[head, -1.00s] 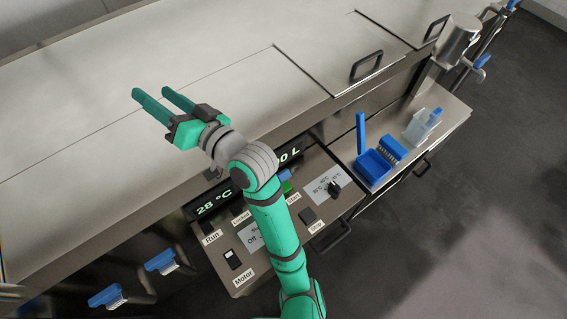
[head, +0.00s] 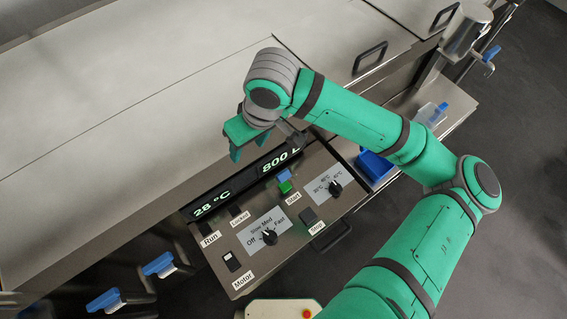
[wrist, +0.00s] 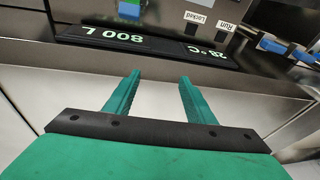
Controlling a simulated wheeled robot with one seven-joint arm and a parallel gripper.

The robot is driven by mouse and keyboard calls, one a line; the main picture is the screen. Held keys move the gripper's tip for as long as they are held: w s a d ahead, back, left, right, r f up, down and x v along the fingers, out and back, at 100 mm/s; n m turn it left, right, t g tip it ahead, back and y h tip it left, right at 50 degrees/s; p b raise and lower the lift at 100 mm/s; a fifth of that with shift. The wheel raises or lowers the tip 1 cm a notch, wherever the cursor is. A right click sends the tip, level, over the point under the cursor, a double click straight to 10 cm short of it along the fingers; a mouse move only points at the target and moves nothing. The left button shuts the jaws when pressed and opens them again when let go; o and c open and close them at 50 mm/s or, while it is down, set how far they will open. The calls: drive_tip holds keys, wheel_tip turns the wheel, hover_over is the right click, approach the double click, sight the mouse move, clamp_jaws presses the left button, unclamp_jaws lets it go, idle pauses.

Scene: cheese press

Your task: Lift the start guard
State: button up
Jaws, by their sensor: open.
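The start guard (head: 284,175) is a small blue flap by the green Start button (head: 285,188) on the sloping control panel. In the wrist view a blue piece, likely the guard (wrist: 129,20), shows at the top edge next to green, partly cut off. My gripper (head: 248,148) is over the tank edge, behind the display and left of the guard, apart from it. In the wrist view the gripper (wrist: 160,76) is open, with nothing between its fingers. Whether the guard is lowered or raised is hard to tell.
The display (head: 240,184) reads 28 °C and 800 L. The panel also bears a speed knob (head: 269,237), a temperature knob (head: 335,188), a Stop button (head: 308,215) and a Motor switch (head: 231,261). Blue-handled valves (head: 160,264) stand at lower left. A blue holder (head: 374,166) lies right.

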sight(283, 173)
drive_tip(key=s+d+f+g+h, duration=0.1)
drive_tip(key=d+h, duration=0.2)
drive_tip(key=d, duration=0.5)
drive_tip(key=shift+m, duration=0.4)
wheel_tip(283, 173, down, 10)
drive_tip(key=shift+s+d+f, duration=0.1)
drive_tip(key=shift+s+f, duration=0.05)
drive_tip(key=shift+f, duration=0.05)
drive_tip(key=shift+c, duration=0.3)
drive_tip(key=c, duration=1)
